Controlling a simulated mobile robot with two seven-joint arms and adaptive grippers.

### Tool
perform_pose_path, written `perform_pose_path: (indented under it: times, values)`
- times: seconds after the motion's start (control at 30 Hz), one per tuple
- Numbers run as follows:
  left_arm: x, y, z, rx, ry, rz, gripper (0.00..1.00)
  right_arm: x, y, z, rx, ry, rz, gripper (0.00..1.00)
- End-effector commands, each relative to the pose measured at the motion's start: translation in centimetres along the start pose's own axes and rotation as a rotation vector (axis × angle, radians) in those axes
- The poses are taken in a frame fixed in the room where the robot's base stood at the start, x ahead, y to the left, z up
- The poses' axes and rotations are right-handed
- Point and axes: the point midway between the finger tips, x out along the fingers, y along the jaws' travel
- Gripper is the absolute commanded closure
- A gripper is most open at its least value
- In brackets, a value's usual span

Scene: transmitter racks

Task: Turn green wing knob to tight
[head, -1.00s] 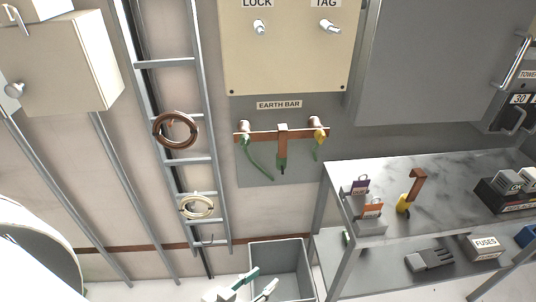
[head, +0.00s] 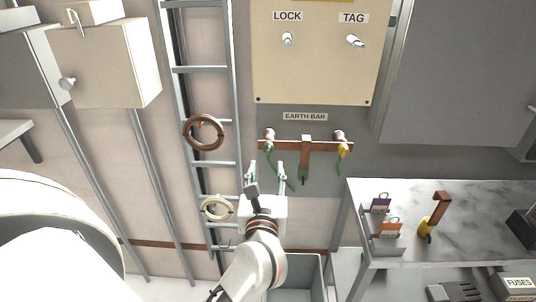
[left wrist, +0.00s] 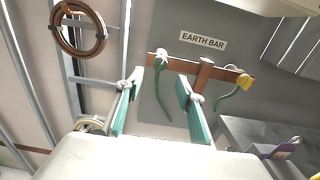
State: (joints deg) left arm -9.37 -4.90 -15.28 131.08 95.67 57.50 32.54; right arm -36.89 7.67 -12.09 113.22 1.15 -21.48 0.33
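The copper earth bar (head: 322,144) is on the grey wall panel under its EARTH BAR label. The green wing knob (head: 269,141) is at the bar's left end with a green cable hanging from it; in the left wrist view the green knob (left wrist: 160,61) shows ahead, between the finger directions. A yellow knob (head: 343,150) is at the right end. My left gripper (head: 266,173) is open and empty, just below the green knob and apart from it. My right gripper is not in view.
A ladder rack (head: 236,95) with brown and cream cable coils stands left of the bar. A marble-topped shelf (head: 470,210) with tags and tools is at the lower right. A grey bin (head: 297,272) is below. The LOCK and TAG panel (head: 320,70) is above.

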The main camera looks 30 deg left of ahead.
Motion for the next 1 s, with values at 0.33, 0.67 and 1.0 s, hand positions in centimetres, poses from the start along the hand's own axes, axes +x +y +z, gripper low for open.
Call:
perform_pose_path:
  times: [0.33, 0.67, 1.0]
  values:
    - [4.4, 0.0, 0.1, -0.008, 0.003, 0.001, 0.62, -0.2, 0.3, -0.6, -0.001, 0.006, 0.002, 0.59]
    - [7.6, 0.0, -0.1, -0.007, 0.004, 0.0, 0.62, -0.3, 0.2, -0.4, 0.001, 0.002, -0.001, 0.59]
    - [7.8, 0.0, -0.1, -0.007, 0.005, 0.0, 0.78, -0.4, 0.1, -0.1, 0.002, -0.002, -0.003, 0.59]
